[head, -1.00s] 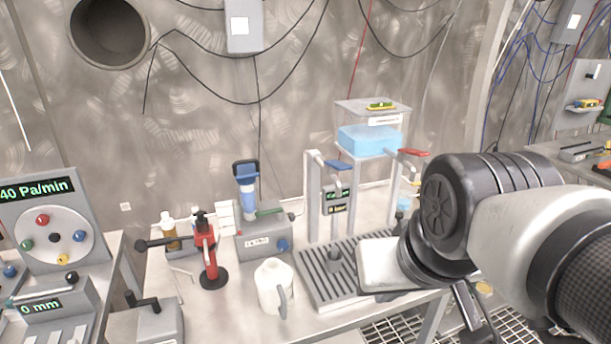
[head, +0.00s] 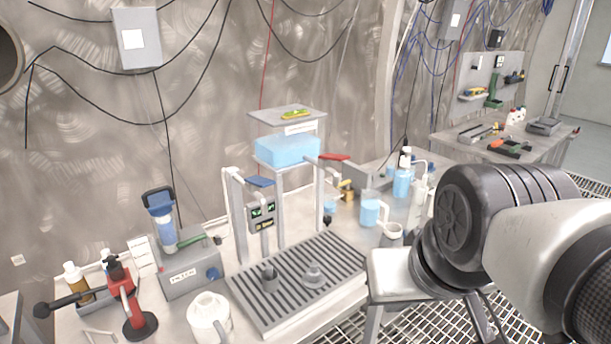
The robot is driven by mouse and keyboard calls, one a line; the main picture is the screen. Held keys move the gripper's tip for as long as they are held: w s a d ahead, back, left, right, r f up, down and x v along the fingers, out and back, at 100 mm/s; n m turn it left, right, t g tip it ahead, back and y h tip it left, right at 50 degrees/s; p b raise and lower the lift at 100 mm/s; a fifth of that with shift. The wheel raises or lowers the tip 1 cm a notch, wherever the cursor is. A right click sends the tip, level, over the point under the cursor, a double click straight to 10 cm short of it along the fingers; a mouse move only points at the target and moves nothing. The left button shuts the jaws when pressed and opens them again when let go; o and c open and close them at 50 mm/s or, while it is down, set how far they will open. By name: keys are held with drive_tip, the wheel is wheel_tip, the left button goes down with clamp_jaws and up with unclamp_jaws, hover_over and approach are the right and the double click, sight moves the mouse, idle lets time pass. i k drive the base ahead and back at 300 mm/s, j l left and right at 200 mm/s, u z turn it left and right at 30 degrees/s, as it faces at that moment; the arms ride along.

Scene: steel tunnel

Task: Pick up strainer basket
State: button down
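A small grey ribbed piece (head: 314,273), possibly the strainer basket, stands on the slatted grey drip tray (head: 345,268). I cannot tell for sure which one is the strainer basket. My arm comes in from the right. The fingers are not visible, so open or shut cannot be told. Nothing held is visible.
A tap stand (head: 262,215) and a blue water tank (head: 288,150) rise behind the tray. A white jug (head: 208,318), red press (head: 122,295) and grey filter unit (head: 188,270) stand left. Blue-filled beakers (head: 370,212) stand behind my arm. Another bench (head: 470,143) is far right.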

sight(269, 276)
drive_tip(key=i+u, duration=0.15)
drive_tip(key=u, duration=0.25)
drive_tip(key=i+u, duration=0.1)
drive_tip(key=u, duration=0.25)
drive_tip(key=i+l+u, duration=0.1)
drive_tip(key=u, duration=0.3)
